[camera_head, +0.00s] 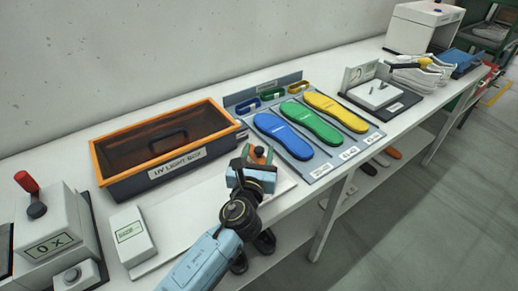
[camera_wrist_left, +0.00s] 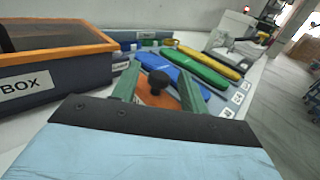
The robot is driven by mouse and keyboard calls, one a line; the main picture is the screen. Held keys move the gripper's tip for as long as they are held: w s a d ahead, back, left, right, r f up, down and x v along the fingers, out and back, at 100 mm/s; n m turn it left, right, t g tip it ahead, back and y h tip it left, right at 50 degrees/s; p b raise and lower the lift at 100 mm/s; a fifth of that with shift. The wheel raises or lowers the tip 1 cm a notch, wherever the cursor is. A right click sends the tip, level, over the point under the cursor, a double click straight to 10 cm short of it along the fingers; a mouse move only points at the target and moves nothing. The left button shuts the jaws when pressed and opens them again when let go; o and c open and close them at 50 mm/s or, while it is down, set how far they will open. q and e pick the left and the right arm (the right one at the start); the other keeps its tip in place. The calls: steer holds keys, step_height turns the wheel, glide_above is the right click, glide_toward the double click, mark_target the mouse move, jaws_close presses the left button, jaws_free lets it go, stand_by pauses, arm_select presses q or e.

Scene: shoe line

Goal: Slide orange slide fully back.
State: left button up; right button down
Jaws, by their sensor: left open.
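The orange slide (camera_head: 257,159) with a black knob sits at the front edge of the worktop, just left of the blue insole. It shows closer in the left wrist view (camera_wrist_left: 148,99), with its round black knob (camera_wrist_left: 158,80) standing up. My left gripper (camera_head: 256,153) is open, its two green fingers on either side of the knob. I cannot tell whether the fingers touch it. The gripper body and fingers hide part of the slide and its track. My right gripper is not in view.
The UV light box (camera_head: 166,148) with an orange rim stands at left. An insole board (camera_head: 300,160) with blue, green and yellow insoles lies at right. A white box (camera_head: 131,236) and a counter device with a red-handled lever (camera_head: 52,226) stand at front left.

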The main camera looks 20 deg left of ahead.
arm_select(q)
steer(key=shift+w+a, duration=0.15)
steer(key=shift+w, duration=0.75)
jaws_close()
